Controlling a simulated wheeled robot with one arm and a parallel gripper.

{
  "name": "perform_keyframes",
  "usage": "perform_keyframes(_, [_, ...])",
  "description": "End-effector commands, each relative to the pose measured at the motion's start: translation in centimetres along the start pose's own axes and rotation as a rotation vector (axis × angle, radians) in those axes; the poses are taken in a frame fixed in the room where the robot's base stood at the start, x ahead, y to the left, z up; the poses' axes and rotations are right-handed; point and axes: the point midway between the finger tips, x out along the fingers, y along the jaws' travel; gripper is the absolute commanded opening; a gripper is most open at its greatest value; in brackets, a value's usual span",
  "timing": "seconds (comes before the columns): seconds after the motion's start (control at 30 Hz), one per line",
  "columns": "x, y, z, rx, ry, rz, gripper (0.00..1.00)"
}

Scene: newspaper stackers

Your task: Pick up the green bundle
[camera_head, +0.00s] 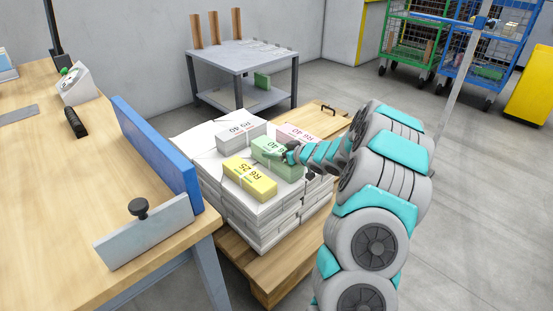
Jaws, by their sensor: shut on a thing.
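The green bundle (272,154), marked R6 40, is on top of the white stack of paper (240,206) on the wooden pallet. My gripper (290,153) reaches in from the right and is shut on the right end of the green bundle. The bundle sits at or just above the stack top; I cannot tell whether it is lifted. A yellow bundle (249,179) marked R6 25 lies in front of it.
A wooden workbench (60,200) with a blue upright board (155,155) stands close to the left of the stack. Wheeled cages (485,55) stand back right. The right floor is clear.

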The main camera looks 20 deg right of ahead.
Motion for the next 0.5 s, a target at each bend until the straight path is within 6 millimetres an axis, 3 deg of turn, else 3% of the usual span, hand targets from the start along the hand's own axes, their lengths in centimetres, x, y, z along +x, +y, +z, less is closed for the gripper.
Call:
perform_keyframes(0.33, [-0.1,0.0,-0.1,0.001,0.001,0.001,0.0])
perform_keyframes(0.5, [-0.6,0.1,-1.3,-0.002,0.002,0.001,0.0])
